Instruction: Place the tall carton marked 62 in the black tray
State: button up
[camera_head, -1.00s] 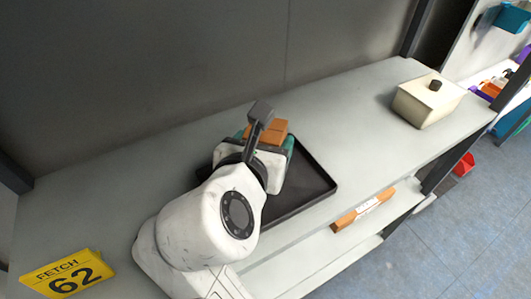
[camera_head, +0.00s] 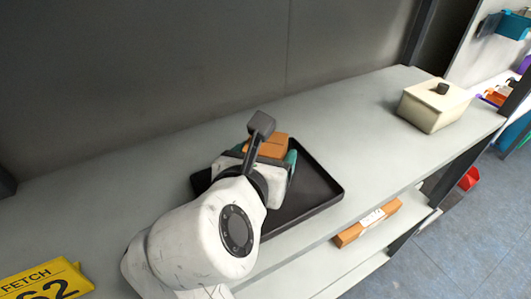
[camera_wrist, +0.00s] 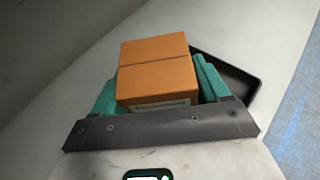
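An orange-brown carton (camera_head: 270,145) is between the teal fingers of my gripper (camera_head: 262,158). In the wrist view the carton (camera_wrist: 158,70) sits between both fingers, with a white label strip low on its near face; I cannot read a 62 on it. The black tray (camera_head: 318,190) lies on the grey shelf, below and to the right of the gripper, partly hidden by my arm. A corner of the tray (camera_wrist: 232,72) shows behind the right finger in the wrist view. I cannot tell whether the carton touches the tray floor.
A yellow sign reading FETCH 62 (camera_head: 45,280) is at the lower left. A cream lidded box (camera_head: 435,103) stands at the shelf's right end. Another orange carton with a white label (camera_head: 367,223) lies on the lower shelf.

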jog(key=o, duration=0.3)
jog(key=shift+r, duration=0.1)
jog(key=v, duration=1.2)
jog(key=shift+r, duration=0.15)
